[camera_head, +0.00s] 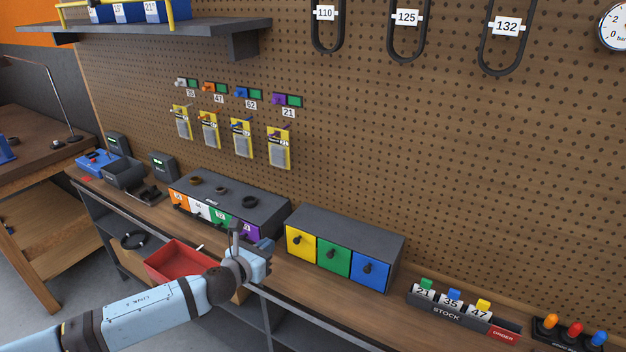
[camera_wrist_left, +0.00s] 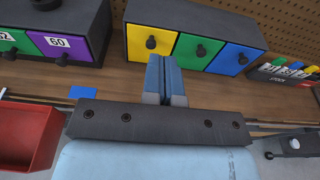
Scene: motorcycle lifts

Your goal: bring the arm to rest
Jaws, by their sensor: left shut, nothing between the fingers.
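My left arm (camera_head: 150,312) reaches in from the lower left of the head view, light blue with dark joints. Its gripper (camera_head: 265,248) is over the front edge of the bench, before the gap between the two drawer units. In the left wrist view the two blue fingers (camera_wrist_left: 163,78) are together, with nothing between them. They point toward the yellow drawer (camera_wrist_left: 152,42) and green drawer (camera_wrist_left: 188,52), apart from the drawer fronts as far as I can tell. My right gripper is not in view.
A red bin (camera_head: 180,262) is beside my wrist. Drawer units (camera_head: 345,232) and (camera_head: 228,205) stand behind the gripper. A stock rack (camera_head: 447,312) and coloured knobs (camera_head: 574,329) are at the right. The bench top (camera_head: 325,287) is bare in front of the right drawer unit.

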